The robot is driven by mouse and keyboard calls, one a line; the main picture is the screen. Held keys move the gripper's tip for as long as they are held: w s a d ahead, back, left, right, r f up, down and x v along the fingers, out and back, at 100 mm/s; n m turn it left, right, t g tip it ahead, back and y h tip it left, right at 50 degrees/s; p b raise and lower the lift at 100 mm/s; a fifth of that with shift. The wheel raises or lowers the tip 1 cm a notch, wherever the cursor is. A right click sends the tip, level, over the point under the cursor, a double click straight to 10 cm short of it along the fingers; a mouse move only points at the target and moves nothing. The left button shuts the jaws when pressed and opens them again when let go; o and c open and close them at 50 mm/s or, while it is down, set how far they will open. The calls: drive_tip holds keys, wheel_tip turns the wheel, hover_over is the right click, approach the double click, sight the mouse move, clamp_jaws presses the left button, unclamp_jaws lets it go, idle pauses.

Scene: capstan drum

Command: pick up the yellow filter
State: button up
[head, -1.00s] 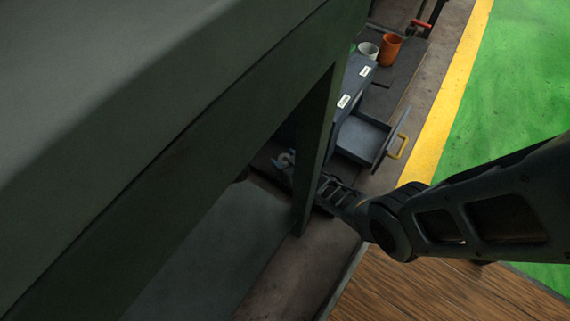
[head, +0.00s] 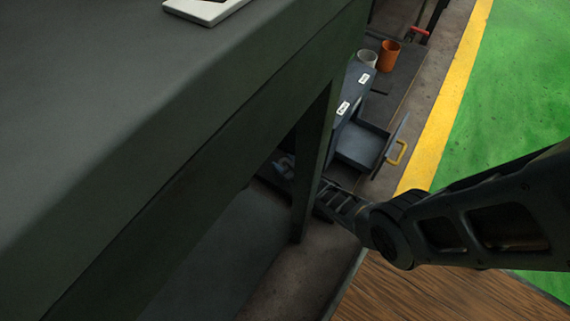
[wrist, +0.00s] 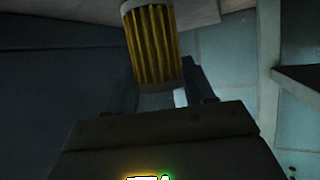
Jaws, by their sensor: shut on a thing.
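The yellow filter (wrist: 153,48) shows in the wrist view as a pleated yellow cylinder with a pale end cap, slightly tilted. My gripper (wrist: 172,90) is shut on it, with dark fingers on either side of its lower part. The filter's lower end is partly hidden by the gripper body. In the head view my forearm reaches down beneath the dark green bench; the gripper end is mostly hidden behind the bench leg, and the filter cannot be made out there.
The dark bench (head: 150,130) and its leg (head: 312,165) stand close beside my arm. Beyond are a drawer unit (head: 350,105) with an open drawer (head: 362,146) and yellow handle, an orange cup (head: 389,55) and a pale cup (head: 368,58). Green floor lies open at right.

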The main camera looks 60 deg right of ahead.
sight(285, 163)
wheel_tip(285, 163, up, 17)
drive_tip(key=p, duration=1.3)
